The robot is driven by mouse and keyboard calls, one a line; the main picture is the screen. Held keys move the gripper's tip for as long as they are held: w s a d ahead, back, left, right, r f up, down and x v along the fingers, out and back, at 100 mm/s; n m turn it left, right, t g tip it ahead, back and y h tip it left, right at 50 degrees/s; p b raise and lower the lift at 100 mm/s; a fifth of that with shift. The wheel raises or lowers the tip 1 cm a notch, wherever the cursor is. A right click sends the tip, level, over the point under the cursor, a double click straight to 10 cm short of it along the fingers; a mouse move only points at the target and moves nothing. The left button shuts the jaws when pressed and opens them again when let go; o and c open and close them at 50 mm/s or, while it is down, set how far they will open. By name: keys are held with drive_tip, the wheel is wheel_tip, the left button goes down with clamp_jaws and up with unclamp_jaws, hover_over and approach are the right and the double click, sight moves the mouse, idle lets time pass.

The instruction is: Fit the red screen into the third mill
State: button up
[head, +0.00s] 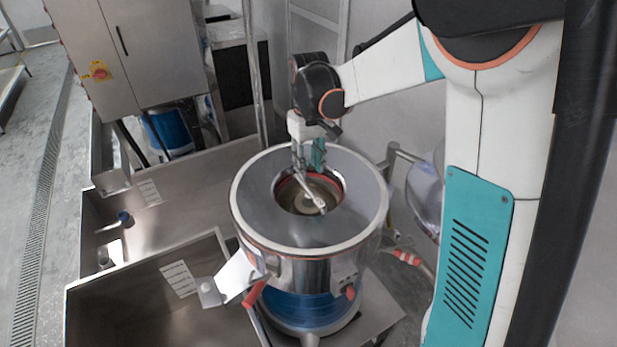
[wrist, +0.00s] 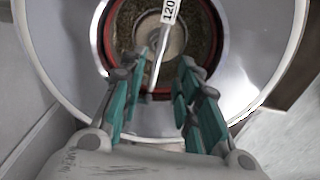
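The mill (head: 250,222) is a shiny steel drum with a wide, flat, round top and a central opening. The red screen (head: 325,178) shows as a red ring inside that opening, seemingly seated level; in the wrist view its red rim (wrist: 102,48) runs round the opening. A pale bar with a "120" label (wrist: 169,12) reaches across the opening; I cannot tell whether it belongs to the screen. My gripper (head: 311,163) points down at the opening. In the wrist view its teal fingers (wrist: 158,88) are apart, with the bar's near end between them, not visibly clamped.
A steel trough (head: 150,285) stands at the left, with a control cabinet (head: 145,50) behind it. Red-handled clamps (head: 254,294) stick out from the mill's side. A pipe with a red handle (head: 405,257) is at the right. A wall stands close behind the mill.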

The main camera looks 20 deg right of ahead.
drive_tip(key=s+r+m+t, duration=0.1)
drive_tip(key=s+r+t, duration=0.2)
drive_tip(key=s+r, duration=0.8)
drive_tip(key=s+f+m+t, duration=0.1)
drive_tip(key=s+t, duration=0.3)
drive_tip(key=s, duration=0.8)
drive_tip(key=shift+s+f, duration=0.2)
drive_tip(key=shift+f, duration=0.45)
